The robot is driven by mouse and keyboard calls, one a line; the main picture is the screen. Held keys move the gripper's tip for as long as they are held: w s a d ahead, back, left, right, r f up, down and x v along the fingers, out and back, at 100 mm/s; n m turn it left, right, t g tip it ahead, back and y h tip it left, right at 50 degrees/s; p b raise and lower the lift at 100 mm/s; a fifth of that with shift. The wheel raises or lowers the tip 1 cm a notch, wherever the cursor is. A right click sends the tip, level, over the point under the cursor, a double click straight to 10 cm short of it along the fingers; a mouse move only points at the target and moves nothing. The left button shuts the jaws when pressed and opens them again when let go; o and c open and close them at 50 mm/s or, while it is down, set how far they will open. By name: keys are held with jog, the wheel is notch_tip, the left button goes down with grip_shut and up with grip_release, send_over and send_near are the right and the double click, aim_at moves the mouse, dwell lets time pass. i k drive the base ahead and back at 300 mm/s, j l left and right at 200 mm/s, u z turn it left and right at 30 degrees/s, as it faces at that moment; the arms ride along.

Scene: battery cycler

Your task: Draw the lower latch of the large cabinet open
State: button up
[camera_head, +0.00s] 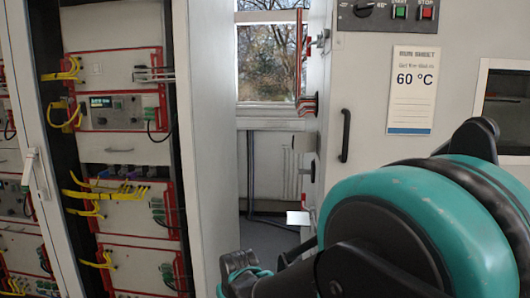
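The large cabinet (380,190) stands at the right, with a light grey front, a black upright bar handle (345,135) and a "60 °C" sheet. A small metal latch (313,172) shows low on its left edge, partly edge-on; it appears to be the lower latch. Another latch (321,40) sits higher on the same edge. I cannot tell the exact position of the lower latch's lever. My teal and black arm fills the lower right and reaches left along the bottom edge. No gripper fingers can be made out in this view.
An equipment rack (120,190) with red-framed units and yellow cables stands at the left, with a white door frame. A narrow gap with a window (267,62) separates it from the cabinet. A small white plate (298,218) shows near the cabinet's lower left edge.

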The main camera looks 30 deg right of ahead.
aim_at(305, 205)
jog(key=z, duration=1.55)
